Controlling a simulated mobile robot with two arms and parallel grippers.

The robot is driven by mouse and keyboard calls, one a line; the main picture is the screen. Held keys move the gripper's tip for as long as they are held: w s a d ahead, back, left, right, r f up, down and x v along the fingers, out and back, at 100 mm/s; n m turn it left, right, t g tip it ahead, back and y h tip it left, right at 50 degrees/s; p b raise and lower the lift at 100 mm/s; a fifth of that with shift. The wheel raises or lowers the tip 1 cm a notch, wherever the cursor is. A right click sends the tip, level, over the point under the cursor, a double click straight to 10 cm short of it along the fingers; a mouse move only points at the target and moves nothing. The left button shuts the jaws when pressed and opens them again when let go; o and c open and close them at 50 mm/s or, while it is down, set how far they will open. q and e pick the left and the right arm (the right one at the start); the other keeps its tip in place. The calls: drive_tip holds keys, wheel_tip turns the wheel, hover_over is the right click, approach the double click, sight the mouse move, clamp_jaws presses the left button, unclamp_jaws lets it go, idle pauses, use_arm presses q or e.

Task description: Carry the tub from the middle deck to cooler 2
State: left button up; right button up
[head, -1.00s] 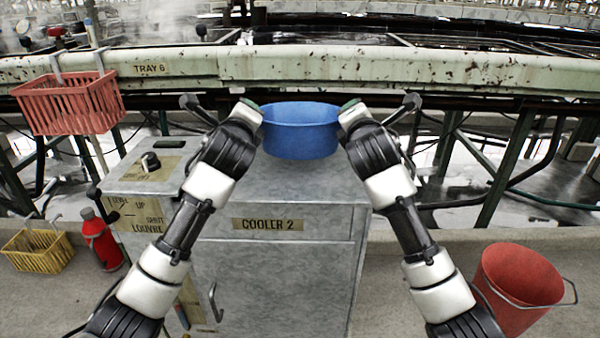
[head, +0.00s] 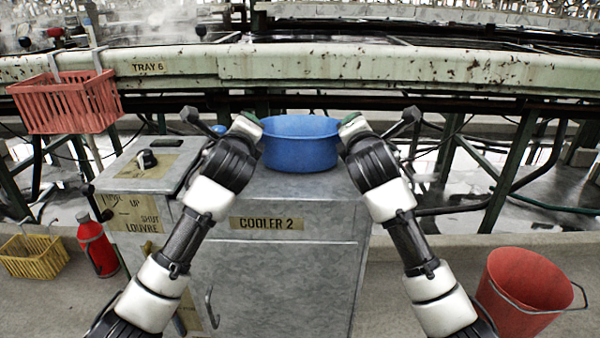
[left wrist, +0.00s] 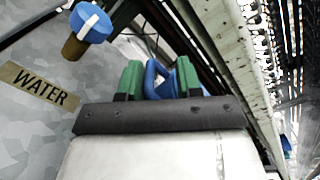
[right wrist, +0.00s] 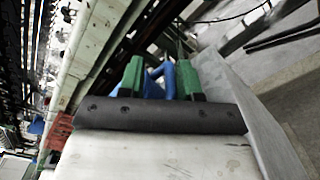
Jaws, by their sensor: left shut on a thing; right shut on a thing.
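The blue tub (head: 300,145) is upright between my two grippers, over the top of the grey cabinet labelled COOLER 2 (head: 285,262). I cannot tell whether its base touches the cooler top. My left gripper (head: 252,121) is shut on the tub's left side. In the left wrist view its green fingers (left wrist: 158,80) close around a blue handle. My right gripper (head: 350,122) is shut on the tub's right side. In the right wrist view its green fingers (right wrist: 162,78) also close around a blue handle.
A long pale green rail marked TRAY 6 (head: 400,67) runs behind the cooler. A red basket (head: 65,102) hangs on it at left. A control box (head: 145,165) adjoins the cooler. A red bottle (head: 97,245), yellow basket (head: 34,257) and red bucket (head: 525,290) stand on the floor.

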use_arm(q)
drive_tip(key=shift+d+f, duration=0.25)
drive_tip(key=shift+f, duration=0.2)
use_arm(e)
drive_tip(key=shift+a+f, duration=0.25)
drive_tip(key=shift+f, duration=0.2)
use_arm(q)
drive_tip(key=o, duration=0.5)
drive_tip(key=shift+f+b, duration=0.15)
drive_tip(key=shift+b, duration=0.25)
use_arm(e)
drive_tip(key=o, duration=0.5)
drive_tip(key=shift+f, duration=0.15)
use_arm(q)
drive_tip(key=o, duration=0.5)
drive_tip(key=shift+a, duration=0.1)
use_arm(e)
drive_tip(key=o, duration=0.5)
drive_tip(key=shift+d, duration=0.1)
use_arm(q)
drive_tip(key=shift+a, duration=0.1)
use_arm(e)
drive_tip(key=shift+d, duration=0.1)
use_arm(q)
drive_tip(key=shift+s, duration=0.15)
